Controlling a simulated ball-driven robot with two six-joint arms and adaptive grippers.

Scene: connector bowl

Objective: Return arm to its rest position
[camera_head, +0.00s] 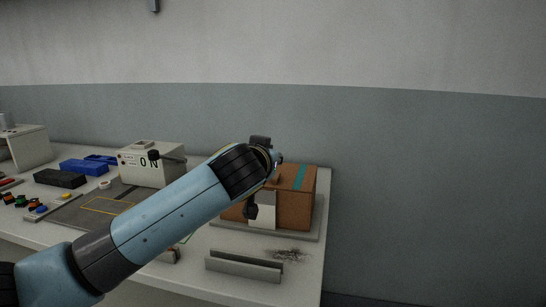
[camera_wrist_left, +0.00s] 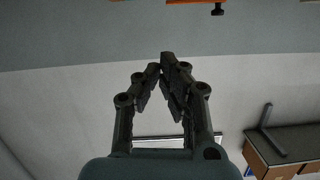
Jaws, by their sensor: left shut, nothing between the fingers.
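My left arm (camera_head: 165,213) comes in from the lower left in the head view and reaches up and right over the workbench. Its wrist end (camera_head: 262,155) is in front of the brown box; the fingertips cannot be made out there. In the left wrist view, my left gripper (camera_wrist_left: 164,75) has its dark fingers drawn together at the tips with nothing between them. Behind the fingers is mostly plain wall. My right gripper is in neither view.
The workbench (camera_head: 312,260) holds a brown box (camera_head: 297,205) with a teal stripe, a grey channel-shaped bracket (camera_head: 243,266), a beige switch box (camera_head: 140,168), blue bins (camera_head: 84,167) and a black block (camera_head: 59,179). Open space lies right of the bench's edge.

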